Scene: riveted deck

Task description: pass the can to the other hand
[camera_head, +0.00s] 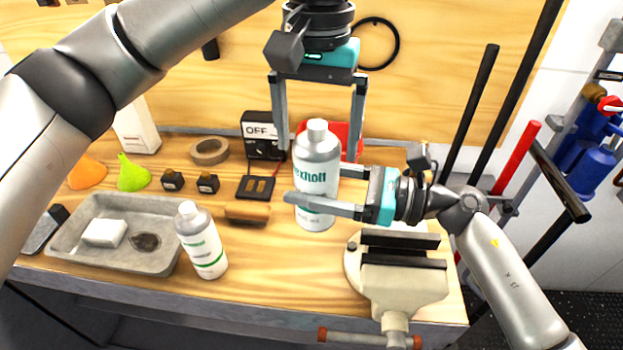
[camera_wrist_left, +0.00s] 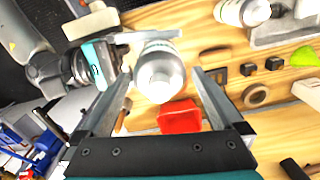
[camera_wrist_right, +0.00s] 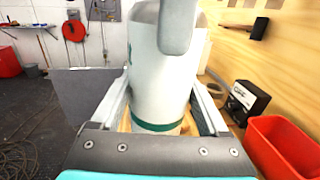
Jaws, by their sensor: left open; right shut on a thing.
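The can (camera_head: 317,165) is a silvery-white bottle shape with green lettering and a white cap, held upright above the workbench. My right gripper (camera_head: 318,188) is shut on its lower half from the right; the can also fills the middle of the right wrist view (camera_wrist_right: 160,85). My left gripper (camera_head: 320,145) points down from above, open, with one finger on each side of the can's top. In the left wrist view the can's cap (camera_wrist_left: 158,78) shows between the spread fingers, apart from both.
A similar white bottle (camera_head: 203,242) stands on the bench beside a grey tray (camera_head: 165,262) with a white block. A cream vise (camera_head: 400,285) stands at the front right. A red bin (camera_head: 345,135) is behind the can. Small boxes, tape and funnels lie at the back left.

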